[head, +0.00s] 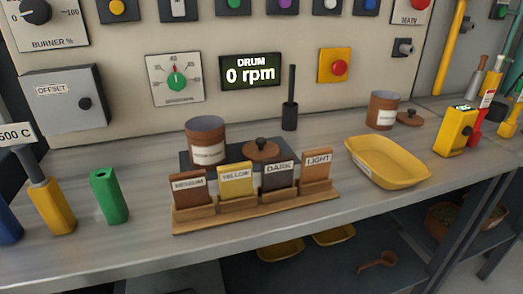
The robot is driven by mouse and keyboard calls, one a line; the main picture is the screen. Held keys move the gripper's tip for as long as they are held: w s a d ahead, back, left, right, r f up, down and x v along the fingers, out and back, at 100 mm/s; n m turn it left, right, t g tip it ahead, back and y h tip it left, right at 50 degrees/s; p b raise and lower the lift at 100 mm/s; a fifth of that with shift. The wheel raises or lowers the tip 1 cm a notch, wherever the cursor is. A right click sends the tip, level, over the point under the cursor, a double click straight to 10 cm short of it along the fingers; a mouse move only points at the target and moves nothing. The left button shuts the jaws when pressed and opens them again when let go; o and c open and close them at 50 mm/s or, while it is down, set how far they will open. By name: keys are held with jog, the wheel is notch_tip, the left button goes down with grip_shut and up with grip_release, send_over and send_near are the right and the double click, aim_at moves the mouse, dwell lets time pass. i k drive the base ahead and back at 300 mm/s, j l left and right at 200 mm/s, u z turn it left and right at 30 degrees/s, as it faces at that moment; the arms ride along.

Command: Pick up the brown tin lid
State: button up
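Two brown lids with round knobs show in the head view. One brown tin lid (261,151) lies on a dark mat (229,158), just behind the card rack and right of a brown tin (205,134) with a white label. The rack's cards partly hide its front edge. The other brown lid (410,118) lies flat on the bench at the right, beside a second brown tin (384,107). I cannot read the tin labels. My gripper is not in view.
A wooden rack (255,211) holds cards reading MEDIUM, YELLOW, DARK and LIGHT. A yellow tray (388,162) stands right of it. A black upright handle (290,105) stands behind the mat. A green block (108,196) is at left. A yellow device (455,131) is at right.

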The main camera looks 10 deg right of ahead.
aim_at(254, 151)
jog(key=k+l, duration=0.1)
jog(key=l, duration=0.4)
jog(key=l+u, duration=0.15)
jog(key=l, duration=0.35)
jog(key=k+l, duration=0.15)
jog(key=l, duration=0.35)
jog(key=i, duration=1)
